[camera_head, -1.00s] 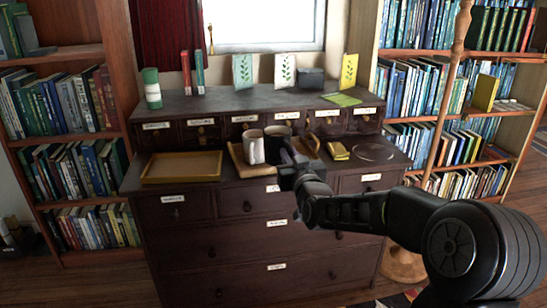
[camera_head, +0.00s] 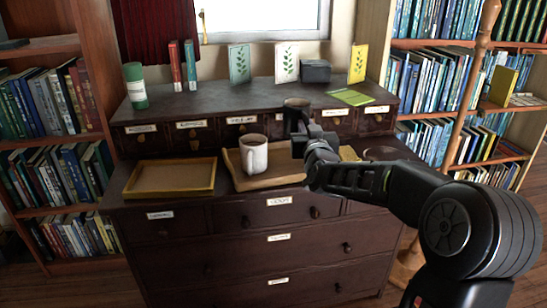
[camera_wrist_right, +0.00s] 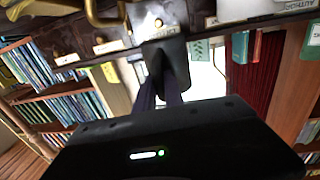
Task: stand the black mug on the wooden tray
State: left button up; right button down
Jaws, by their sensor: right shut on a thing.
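The black mug (camera_head: 291,116) shows as a dark mug in the head view. My right gripper (camera_head: 302,138) is shut on it and holds it up behind the middle tray, roughly upright. The gripper hides part of it. In the wrist view the fingers (camera_wrist_right: 170,80) show, but I cannot make out the mug clearly. A tan wooden tray (camera_head: 262,182) with raised ends lies at the middle of the cabinet ledge, with a white mug (camera_head: 255,157) standing on it. A second, shallow yellowish wooden tray (camera_head: 170,190) lies empty to its left. My left gripper is not in view.
The dark cabinet (camera_head: 240,262) has an upper shelf with a green cylinder (camera_head: 135,86), red and teal books, leaf-print cards and a dark box (camera_head: 316,71). A yellow item (camera_head: 348,153) and a round dish (camera_head: 387,153) lie on the ledge at right. Bookshelves flank both sides.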

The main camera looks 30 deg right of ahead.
jog(key=shift+w+r, duration=0.15)
jog(key=shift+r, duration=0.1)
jog(key=shift+f+b, duration=0.7)
jog(key=shift+f, duration=1.85)
jog(key=shift+f+b, duration=0.7)
jog(key=shift+f, duration=1.8)
